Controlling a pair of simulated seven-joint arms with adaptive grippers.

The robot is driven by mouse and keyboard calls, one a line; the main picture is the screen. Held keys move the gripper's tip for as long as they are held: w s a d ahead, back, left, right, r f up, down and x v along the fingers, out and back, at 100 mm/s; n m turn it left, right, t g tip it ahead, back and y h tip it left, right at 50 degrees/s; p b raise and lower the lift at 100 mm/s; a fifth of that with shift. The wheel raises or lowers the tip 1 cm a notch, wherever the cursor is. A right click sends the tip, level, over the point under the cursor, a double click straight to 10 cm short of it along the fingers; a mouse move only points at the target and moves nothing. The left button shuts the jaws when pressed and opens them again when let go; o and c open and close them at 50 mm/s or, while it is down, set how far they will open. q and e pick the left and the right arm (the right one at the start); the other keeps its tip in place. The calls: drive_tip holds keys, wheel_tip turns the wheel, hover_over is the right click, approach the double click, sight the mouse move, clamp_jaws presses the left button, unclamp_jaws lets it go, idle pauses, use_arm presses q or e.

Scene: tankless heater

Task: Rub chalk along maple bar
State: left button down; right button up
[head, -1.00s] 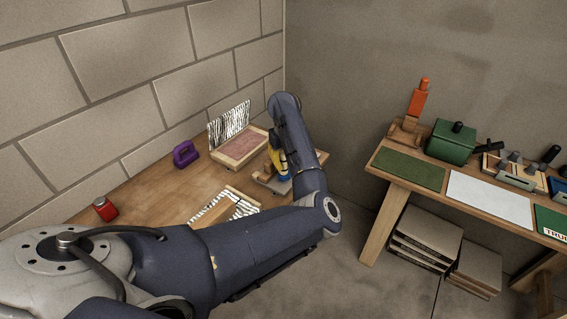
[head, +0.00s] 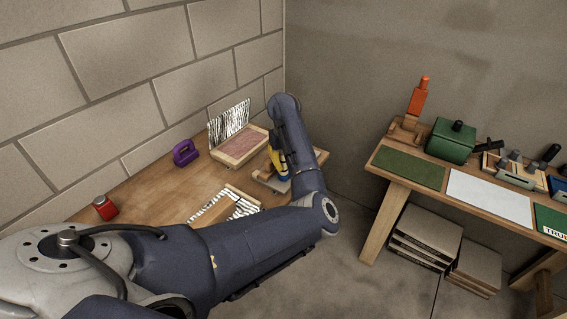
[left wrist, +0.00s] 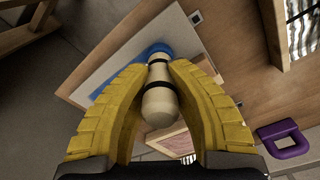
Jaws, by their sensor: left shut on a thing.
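My left gripper (head: 278,160) shows yellow fingers over a wooden fixture with a pale plate (head: 310,165) at the far end of the bench. In the left wrist view its fingers (left wrist: 160,85) are shut on a cream handle with dark bands (left wrist: 160,103). A blue piece (left wrist: 152,50) shows at the handle's far end, over or against the pale plate (left wrist: 125,65); I cannot tell whether it touches. The blue also shows below the fingers in the head view (head: 284,177). I cannot surely pick out the maple bar; the fingers and handle hide part of the fixture. My right gripper is not in view.
A purple block with a handle (head: 185,153), a red container (head: 105,208), a framed pinkish panel (head: 242,148) and a striped piece with a wooden bar (head: 242,196) are on the bench. A second table (head: 380,157) stands right, across a floor gap.

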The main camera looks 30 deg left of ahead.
use_arm(q)
drive_tip(key=shift+f, duration=0.25)
drive_tip(key=shift+s, duration=0.2)
drive_tip(key=shift+s+r, duration=0.1)
drive_tip(key=shift+s, duration=0.45)
drive_tip(key=shift+w, duration=1.5)
drive_tip(key=shift+s+f, duration=0.15)
drive_tip(key=shift+s, duration=0.6)
drive_tip(key=shift+s+f, duration=0.1)
drive_tip(key=shift+s, duration=0.65)
